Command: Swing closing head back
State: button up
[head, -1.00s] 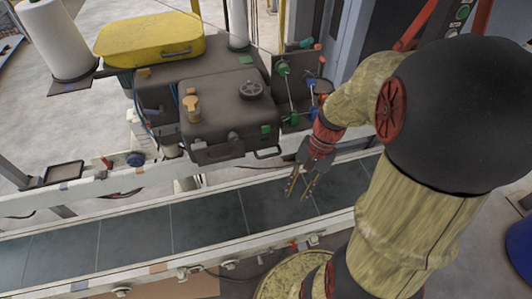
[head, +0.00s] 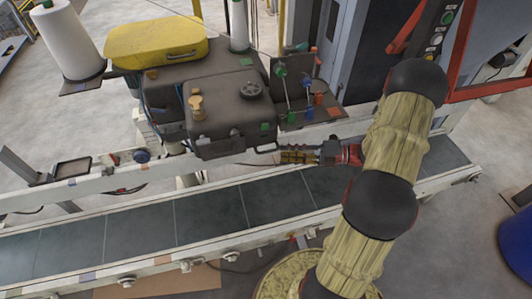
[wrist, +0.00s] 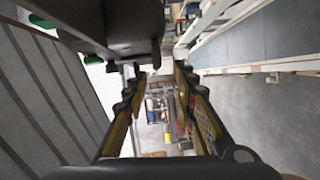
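The closing head is a dark grey box-shaped unit (head: 225,125) with a black knob on top and a black handle (head: 266,150) low at its front right. It hangs over the near side of the machine, above the conveyor rail. My gripper (head: 284,157) lies sideways in front of it, fingers pointing left at the handle's right end. In the wrist view my gripper (wrist: 160,70) shows its two fingers spread with a gap between them. The head's dark underside (wrist: 130,28) fills the top there. Whether the fingers touch the handle cannot be told.
A slate-coloured conveyor belt (head: 140,233) with white rails runs below my gripper. A yellow cover (head: 155,43) and a white thread cone (head: 68,45) are behind the head. A bracket with green and blue knobs (head: 308,92) stands just right of it.

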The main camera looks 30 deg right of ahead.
aim_at(266, 152)
jog(key=shift+m, duration=0.8)
jog(key=x, duration=0.8)
jog(key=shift+r, duration=0.25)
grip_shut()
jog(key=shift+a, duration=0.1)
